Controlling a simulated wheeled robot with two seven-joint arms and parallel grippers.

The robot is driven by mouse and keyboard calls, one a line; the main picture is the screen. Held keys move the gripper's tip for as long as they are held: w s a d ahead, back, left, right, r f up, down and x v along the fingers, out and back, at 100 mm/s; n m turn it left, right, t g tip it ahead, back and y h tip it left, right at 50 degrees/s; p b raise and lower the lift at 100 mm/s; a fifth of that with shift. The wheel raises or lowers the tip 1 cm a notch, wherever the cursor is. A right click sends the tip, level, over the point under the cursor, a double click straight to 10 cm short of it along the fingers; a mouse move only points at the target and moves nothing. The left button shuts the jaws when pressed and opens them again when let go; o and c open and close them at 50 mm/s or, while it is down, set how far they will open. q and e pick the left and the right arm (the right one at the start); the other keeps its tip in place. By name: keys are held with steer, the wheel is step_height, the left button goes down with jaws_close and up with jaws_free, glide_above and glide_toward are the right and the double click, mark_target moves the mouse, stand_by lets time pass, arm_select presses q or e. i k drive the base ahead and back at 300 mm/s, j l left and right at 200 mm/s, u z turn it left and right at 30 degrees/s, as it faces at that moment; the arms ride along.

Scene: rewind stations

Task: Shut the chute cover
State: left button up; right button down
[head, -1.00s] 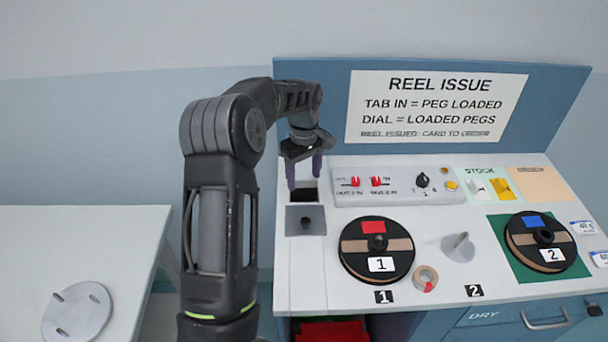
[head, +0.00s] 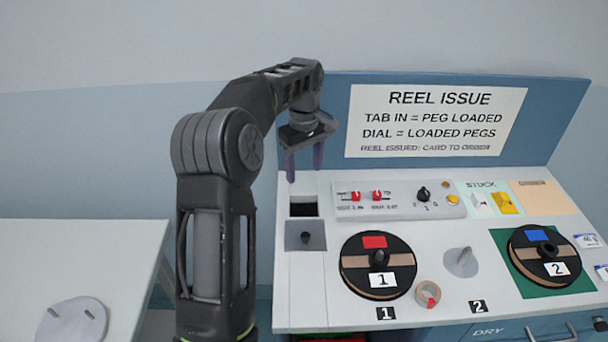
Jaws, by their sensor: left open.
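The chute opening (head: 303,207) is a dark square hole in the left part of the white worktop, and it is uncovered. The chute cover (head: 305,236) is a grey square plate with a small dark knob, lying just in front of the hole. My left gripper (head: 304,171) is open with its two purple fingers pointing down. It hangs above and behind the hole, apart from the cover, with nothing between its fingers. My right gripper does not show.
A control panel (head: 398,199) with red switches and a dial stands right of the hole. Reel 1 (head: 358,258), a tape roll (head: 427,293), a peg disc (head: 460,262) and reel 2 (head: 525,252) lie to the right. A blue sign board (head: 337,115) rises behind.

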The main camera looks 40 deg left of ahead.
mark_target(299, 234)
steer(key=k+l, duration=0.55)
steer(key=l, duration=0.15)
steer(key=k+l, duration=0.6)
steer(key=l, duration=0.15)
